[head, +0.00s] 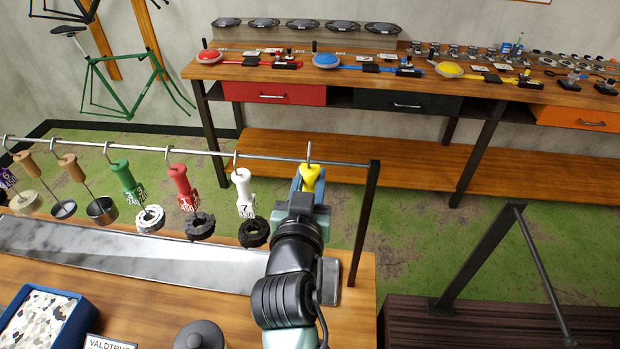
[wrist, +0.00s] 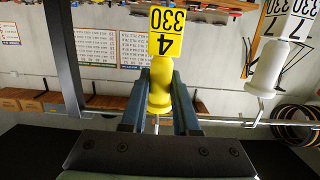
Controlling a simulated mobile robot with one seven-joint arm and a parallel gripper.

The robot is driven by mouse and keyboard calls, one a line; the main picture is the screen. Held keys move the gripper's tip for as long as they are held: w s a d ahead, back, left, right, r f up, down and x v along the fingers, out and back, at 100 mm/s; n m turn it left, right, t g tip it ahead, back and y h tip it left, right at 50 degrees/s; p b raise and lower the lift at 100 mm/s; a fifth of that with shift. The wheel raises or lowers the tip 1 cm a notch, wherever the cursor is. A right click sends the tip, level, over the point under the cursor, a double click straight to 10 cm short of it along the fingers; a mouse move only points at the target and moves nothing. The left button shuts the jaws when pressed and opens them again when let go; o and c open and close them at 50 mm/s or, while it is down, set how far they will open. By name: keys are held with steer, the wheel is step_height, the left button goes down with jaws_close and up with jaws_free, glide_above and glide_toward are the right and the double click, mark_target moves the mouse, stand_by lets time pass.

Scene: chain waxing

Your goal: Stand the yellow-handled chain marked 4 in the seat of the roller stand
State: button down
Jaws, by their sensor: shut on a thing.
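The yellow handle (head: 311,172) of the chain marked 4 hangs at the right end of the rail, under a hook. In the wrist view the handle (wrist: 161,88) stands between my two blue fingers, with its yellow tag (wrist: 168,32) reading 4 and 330, upside down. My gripper (head: 311,184) is shut on this handle. The chain below the handle is hidden behind my wrist in the head view and outside the wrist view. I cannot pick out the roller stand for sure in either view.
The rail (head: 140,150) carries a white-handled chain marked 7 (head: 244,190) close to my gripper's left, then red (head: 182,187) and green (head: 124,178) ones. The rail's dark post (head: 365,225) stands just right. A grey tray (head: 130,258) lies below. A long bench (head: 300,76) stands behind.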

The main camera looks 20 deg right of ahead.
mark_target(309, 177)
steer(key=shift+f+v, duration=0.15)
steer(key=shift+v, duration=1)
steer(key=shift+f+v, duration=0.2)
steer(key=shift+v, duration=0.9)
steer(key=shift+r+p, duration=0.8)
steer(key=shift+r, duration=0.3)
steer(key=shift+s+f, duration=0.1)
